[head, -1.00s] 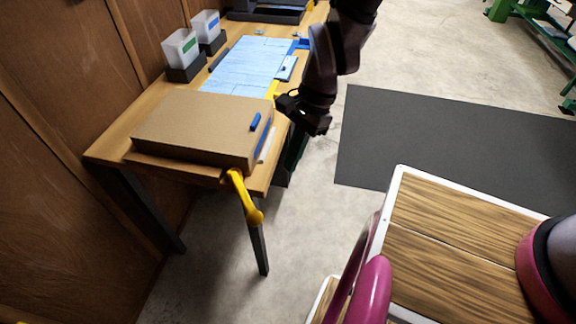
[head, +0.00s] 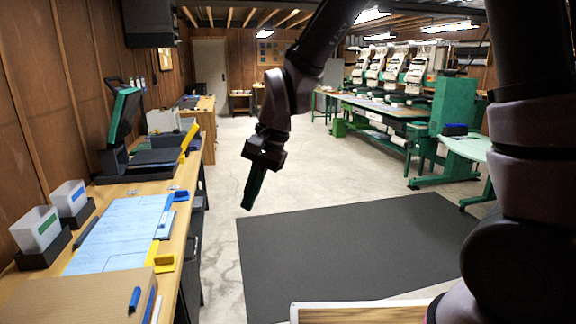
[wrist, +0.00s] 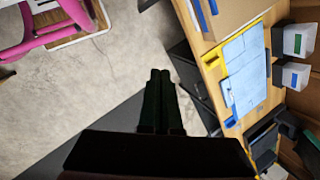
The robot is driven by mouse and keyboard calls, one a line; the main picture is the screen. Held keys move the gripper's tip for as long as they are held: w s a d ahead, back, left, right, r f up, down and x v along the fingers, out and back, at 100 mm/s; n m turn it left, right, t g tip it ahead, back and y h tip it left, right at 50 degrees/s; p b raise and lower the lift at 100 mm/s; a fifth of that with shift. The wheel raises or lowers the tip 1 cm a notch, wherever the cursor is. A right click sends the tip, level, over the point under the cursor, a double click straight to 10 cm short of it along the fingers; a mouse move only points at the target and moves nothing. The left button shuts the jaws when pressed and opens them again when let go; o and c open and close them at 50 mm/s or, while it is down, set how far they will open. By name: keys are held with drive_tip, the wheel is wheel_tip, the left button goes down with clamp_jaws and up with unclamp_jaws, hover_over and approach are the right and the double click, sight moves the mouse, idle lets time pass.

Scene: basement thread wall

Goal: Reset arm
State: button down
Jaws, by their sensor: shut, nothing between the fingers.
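My gripper (head: 252,192) hangs from my raised arm in the middle of the head view, pointing down over the concrete floor just right of the workbench. Its fingers are together with nothing between them. The wrist view also shows the closed fingers (wrist: 160,95) over bare floor, with the bench to their right. The gripper is apart from the bench and touches nothing.
The wooden workbench (head: 172,245) on the left holds a blue sheet (head: 118,232), a cardboard box (head: 75,300), white bins (head: 36,228) and a green-black press (head: 122,125). A dark mat (head: 350,245) covers floor to the right. Embroidery machines (head: 395,75) stand behind.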

drive_tip(key=w+d+r+t, duration=0.2)
drive_tip(key=w+d+r, duration=0.2)
drive_tip(key=d+r, duration=0.4)
drive_tip(key=s+d+r+t, duration=0.1)
drive_tip(key=d+r, duration=0.3)
drive_tip(key=d, duration=0.4)
drive_tip(key=s+d+r+t+h, duration=0.1)
drive_tip(key=s+d+r+t, duration=0.1)
drive_tip(key=d, duration=0.6)
drive_tip(key=s+d+r+t+h, duration=0.1)
drive_tip(key=s+d+r+t, duration=0.1)
drive_tip(key=d+r, duration=0.4)
drive_tip(key=d, duration=0.3)
drive_tip(key=shift+s+t, duration=0.2)
drive_tip(key=shift+t, duration=0.2)
drive_tip(key=shift+d, duration=0.1)
